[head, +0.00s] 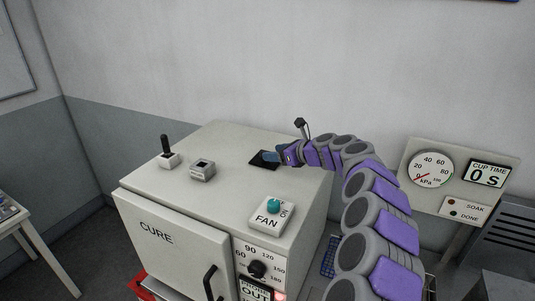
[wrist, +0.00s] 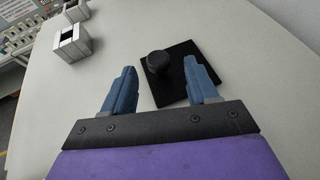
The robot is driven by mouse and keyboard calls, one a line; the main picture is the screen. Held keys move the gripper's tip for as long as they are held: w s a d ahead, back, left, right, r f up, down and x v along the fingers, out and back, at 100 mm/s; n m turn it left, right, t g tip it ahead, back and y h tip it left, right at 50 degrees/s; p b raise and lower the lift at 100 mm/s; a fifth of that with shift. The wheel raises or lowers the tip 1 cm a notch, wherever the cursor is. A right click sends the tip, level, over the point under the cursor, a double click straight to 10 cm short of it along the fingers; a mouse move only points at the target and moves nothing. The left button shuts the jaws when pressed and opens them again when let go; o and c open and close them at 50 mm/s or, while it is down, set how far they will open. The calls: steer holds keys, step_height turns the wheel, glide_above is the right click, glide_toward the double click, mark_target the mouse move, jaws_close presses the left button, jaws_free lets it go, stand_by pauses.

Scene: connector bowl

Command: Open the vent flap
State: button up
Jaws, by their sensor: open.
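The vent flap (head: 260,163) is a black square plate on top of the pale CURE oven (head: 215,150). In the wrist view the flap (wrist: 176,88) lies flat, turned at an angle, with a round black knob (wrist: 158,61) near its far left side. My gripper (head: 271,157) is low over the flap and hides part of it in the head view. In the wrist view my gripper (wrist: 160,68) is open, with one blue finger on each side of the knob and a visible gap to each. I cannot tell how far the fingertips are above the plate.
A black-handled toggle (head: 167,154) and a small grey box with a dark top (head: 202,170) stand left on the oven top. The FAN switch (head: 271,216) with a teal knob is at the front edge. A gauge panel (head: 455,185) stands to the right.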

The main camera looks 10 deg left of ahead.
steer(key=shift+x, duration=2.2)
steer(key=shift+s+a, duration=0.15)
steer(key=shift+r, duration=0.1)
steer(key=shift+d, duration=0.2)
steer(key=shift+c, duration=0.4)
jaws_close()
